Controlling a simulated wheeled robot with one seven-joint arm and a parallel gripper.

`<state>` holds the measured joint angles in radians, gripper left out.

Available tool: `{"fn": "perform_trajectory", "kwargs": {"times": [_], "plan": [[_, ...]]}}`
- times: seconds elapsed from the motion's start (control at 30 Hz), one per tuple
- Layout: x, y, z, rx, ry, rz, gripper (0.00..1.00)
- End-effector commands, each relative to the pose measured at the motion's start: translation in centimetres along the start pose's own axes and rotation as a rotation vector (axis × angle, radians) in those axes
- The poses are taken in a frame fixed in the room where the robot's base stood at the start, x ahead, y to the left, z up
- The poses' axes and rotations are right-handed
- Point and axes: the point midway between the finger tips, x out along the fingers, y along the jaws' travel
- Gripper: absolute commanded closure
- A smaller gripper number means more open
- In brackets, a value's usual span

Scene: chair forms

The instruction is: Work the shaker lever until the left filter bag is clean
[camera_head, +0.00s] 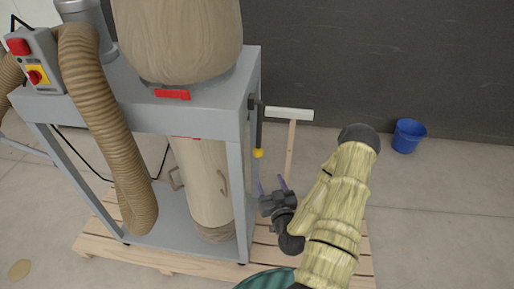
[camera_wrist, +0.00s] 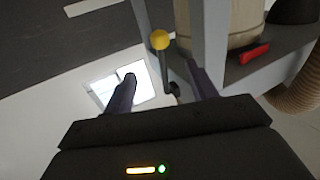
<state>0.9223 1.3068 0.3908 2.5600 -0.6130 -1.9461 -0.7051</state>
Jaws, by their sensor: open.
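The shaker lever (camera_head: 259,128) hangs down at the right side of the grey machine frame, with a yellow knob (camera_head: 257,153) at its lower end. One large beige filter bag (camera_head: 180,40) bulges above the frame; its top is cut off, and I cannot tell whether it is the left one or how clean it is. My gripper (camera_head: 271,181) is open and empty, just below the knob. In the wrist view the lever (camera_wrist: 167,65) and knob (camera_wrist: 160,40) appear between the spread fingers (camera_wrist: 160,70); I see no contact.
A lower bag (camera_head: 203,180) stands inside the frame. A ribbed hose (camera_head: 100,120) runs down on the left, beside a switch box (camera_head: 35,60). A wooden pallet (camera_head: 170,262) lies underneath. A blue bucket (camera_head: 408,136) stands by the dark wall.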

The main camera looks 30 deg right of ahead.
Motion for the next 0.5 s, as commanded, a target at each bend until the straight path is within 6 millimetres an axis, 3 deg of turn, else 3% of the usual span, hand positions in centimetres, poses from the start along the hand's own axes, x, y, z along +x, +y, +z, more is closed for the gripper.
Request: {"fn": "perform_trajectory", "kwargs": {"times": [0.5], "plan": [[0.38,-0.12,0.37,-0.003,-0.004,-0.007,0.43]]}}
